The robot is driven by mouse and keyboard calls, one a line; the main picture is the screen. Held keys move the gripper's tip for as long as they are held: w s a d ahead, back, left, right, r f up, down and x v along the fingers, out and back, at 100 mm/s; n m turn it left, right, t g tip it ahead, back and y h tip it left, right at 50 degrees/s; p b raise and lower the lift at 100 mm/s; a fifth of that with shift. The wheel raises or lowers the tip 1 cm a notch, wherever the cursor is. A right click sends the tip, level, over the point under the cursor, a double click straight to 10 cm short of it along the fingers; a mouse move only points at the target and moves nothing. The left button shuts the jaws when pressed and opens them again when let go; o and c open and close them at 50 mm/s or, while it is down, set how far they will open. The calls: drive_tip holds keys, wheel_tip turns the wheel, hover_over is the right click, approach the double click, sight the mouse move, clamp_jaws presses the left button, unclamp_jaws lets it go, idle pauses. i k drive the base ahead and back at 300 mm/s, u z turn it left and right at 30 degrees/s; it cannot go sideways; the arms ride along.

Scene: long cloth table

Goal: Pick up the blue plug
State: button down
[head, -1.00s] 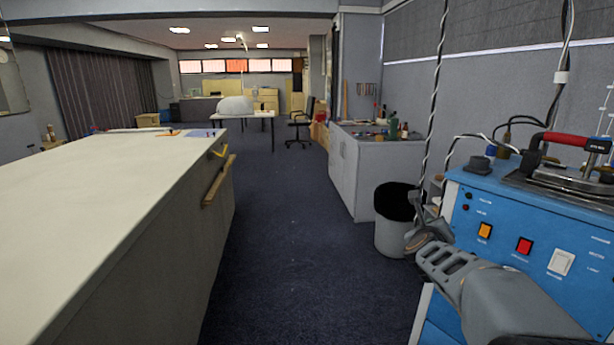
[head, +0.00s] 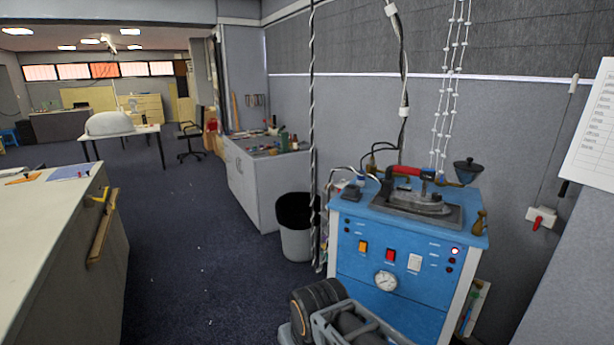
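I cannot make out a blue plug for certain in the head view. A small dark blue-grey piece (head: 352,191) sits on the back left of the blue steam-iron station's top, too small to identify. The end of my arm, with my gripper (head: 318,300), shows at the bottom centre as a dark ribbed part and a grey slotted frame. It is in front of and below the station, apart from the small piece. The fingers cannot be made out, and nothing is seen held.
The blue station (head: 350,275) stands right of centre with a red-handled iron (head: 420,200) on top. A bin (head: 296,243) and a grey cabinet (head: 256,190) stand behind it. The long cloth table (head: 40,225) is at the left. Dark carpet (head: 190,270) lies clear between.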

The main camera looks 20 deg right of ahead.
sight(359, 182)
drive_tip(key=u, duration=0.35)
drive_tip(key=i, duration=1.85)
drive_tip(key=z, duration=1.65)
